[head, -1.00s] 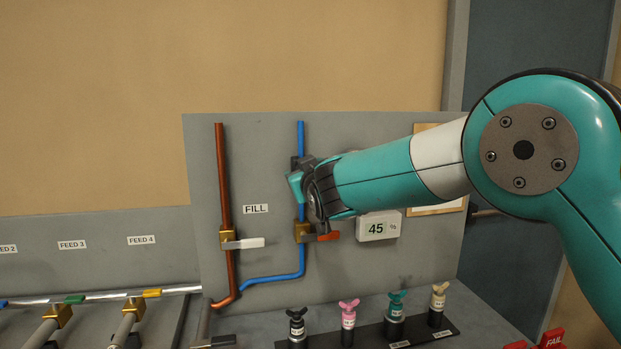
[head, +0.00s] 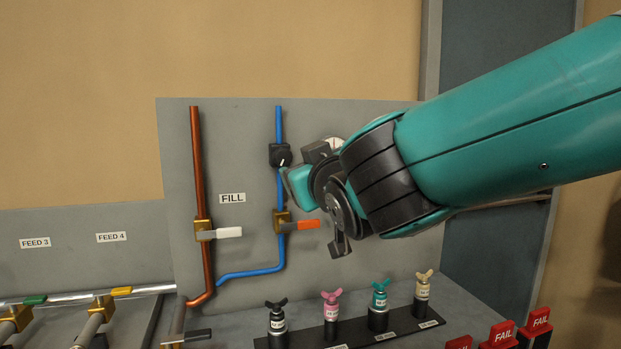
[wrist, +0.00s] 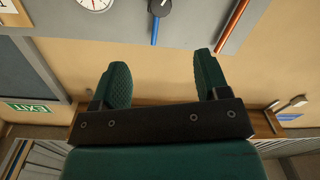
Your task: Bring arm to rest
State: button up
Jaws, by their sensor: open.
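My gripper (wrist: 162,76) shows in the wrist view with its two green fingers apart and nothing between them. In the head view my arm reaches in from the right, and my wrist is in front of the grey panel (head: 350,260), right of the blue pipe (head: 279,125). The fingertips cannot be made out clearly there. The orange-handled valve (head: 284,223) on the blue pipe and the white-handled valve (head: 204,231) on the copper pipe (head: 195,150) both have level handles. My gripper appears clear of both handles.
Several winged-top bottles, including a black one (head: 277,320), stand in a black rack (head: 388,337) below my wrist. Red FAIL blocks (head: 503,333) stand at lower right. A black knob (head: 280,156) is close to my gripper. A gauge (wrist: 96,4) shows in the wrist view.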

jog(key=s+d+f+m+g+h, duration=0.1)
jog(key=s+d+f+m+g, duration=0.1)
jog(key=s+d+f+g, duration=1)
jog(key=s+f+g, duration=0.2)
jog(key=s, duration=0.5)
jog(key=s+d+f+n+g, duration=0.1)
jog(key=s+d+f+g, duration=0.1)
jog(key=s, duration=0.7)
jog(key=shift+s+d+f+n+g, duration=0.3)
jog(key=shift+f+g, duration=0.2)
jog(key=shift+f, duration=0.25)
jog(key=shift+w+a, duration=0.1)
dwell(0.4)
